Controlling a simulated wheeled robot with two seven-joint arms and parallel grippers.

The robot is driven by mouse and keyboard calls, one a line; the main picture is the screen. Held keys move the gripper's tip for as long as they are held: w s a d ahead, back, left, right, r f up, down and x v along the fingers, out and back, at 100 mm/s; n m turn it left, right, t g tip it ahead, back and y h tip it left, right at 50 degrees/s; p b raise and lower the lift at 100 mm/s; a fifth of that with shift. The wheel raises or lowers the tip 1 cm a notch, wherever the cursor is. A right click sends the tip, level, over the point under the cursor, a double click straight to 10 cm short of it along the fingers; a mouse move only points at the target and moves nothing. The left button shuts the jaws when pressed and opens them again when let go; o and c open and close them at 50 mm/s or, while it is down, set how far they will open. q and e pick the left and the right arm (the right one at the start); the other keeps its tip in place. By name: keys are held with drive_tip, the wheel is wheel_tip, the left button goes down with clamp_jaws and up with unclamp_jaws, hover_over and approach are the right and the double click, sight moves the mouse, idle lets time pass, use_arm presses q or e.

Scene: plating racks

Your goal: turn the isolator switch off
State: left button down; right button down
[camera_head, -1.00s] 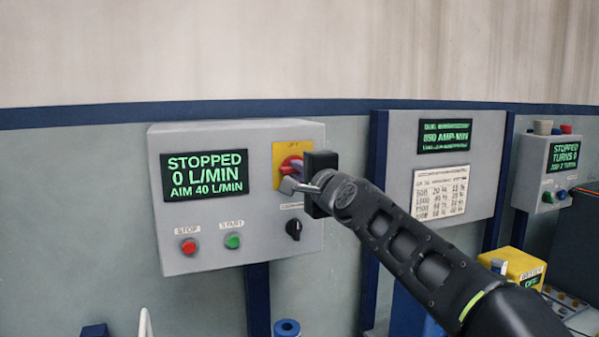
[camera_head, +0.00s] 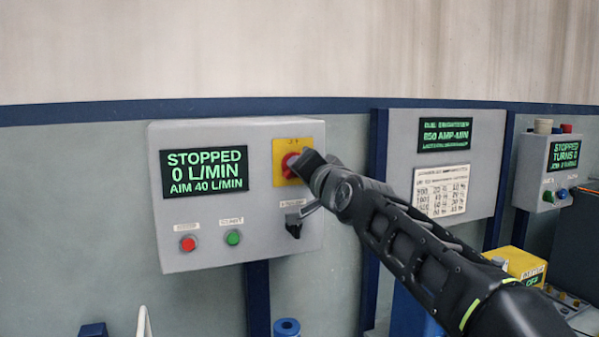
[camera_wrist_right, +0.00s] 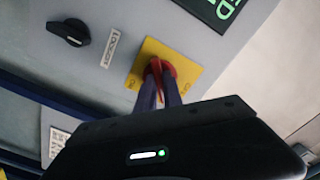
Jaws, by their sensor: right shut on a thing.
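The isolator switch is a red rotary handle (camera_head: 289,164) on a yellow plate (camera_head: 307,131), at the upper right of a grey control box (camera_head: 215,222). My right gripper (camera_head: 297,168) is at the handle and covers part of it. In the right wrist view, the two fingers of my right gripper (camera_wrist_right: 160,92) are closed around the red handle (camera_wrist_right: 157,67), in front of the yellow plate (camera_wrist_right: 150,50). The plate's small lettering is too blurred to read surely, so I cannot tell the switch's setting. My left gripper is out of view.
The box's display (camera_head: 204,171) reads STOPPED, 0 L/MIN, AIM 40 L/MIN. Below are a red button (camera_head: 188,244), a green button (camera_head: 233,238) and a black knob (camera_head: 293,227) close under my gripper. Another panel (camera_head: 484,196) stands to the right.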

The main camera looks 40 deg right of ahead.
drive_tip(key=shift+f+n+b, duration=0.15)
drive_tip(key=shift+n+b, duration=1.9)
drive_tip(key=shift+n, duration=2.65)
drive_tip(key=c, duration=1.5)
unclamp_jaws()
drive_tip(key=b+v, duration=0.2)
drive_tip(key=v, duration=0.6)
